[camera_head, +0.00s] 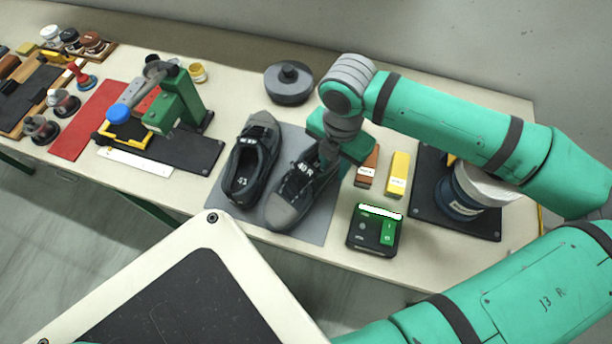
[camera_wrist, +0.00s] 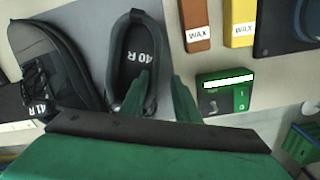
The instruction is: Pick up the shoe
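Two dark shoes lie side by side on a grey mat (camera_head: 327,222). The left shoe (camera_head: 250,160) carries a 41 label; it is partly seen in the wrist view (camera_wrist: 50,62). The right shoe (camera_head: 291,200) has a grey toe toward the bench's front edge and a 40 R label; its opening and insole show in the wrist view (camera_wrist: 128,50). My gripper (camera_wrist: 161,76) is open above the right shoe. One finger appears over the shoe's opening and the other outside its right wall. I cannot tell whether they touch it. The gripper and wrist hide the shoe's heel in the head view.
Brown (camera_head: 366,168) and yellow (camera_head: 398,175) wax blocks and a green-black device (camera_head: 375,232) stand close to the right. A round dark grey object (camera_head: 289,84) is behind the shoes. A green press (camera_head: 180,102) stands to the left, a white-lidded pot (camera_head: 470,190) to the right.

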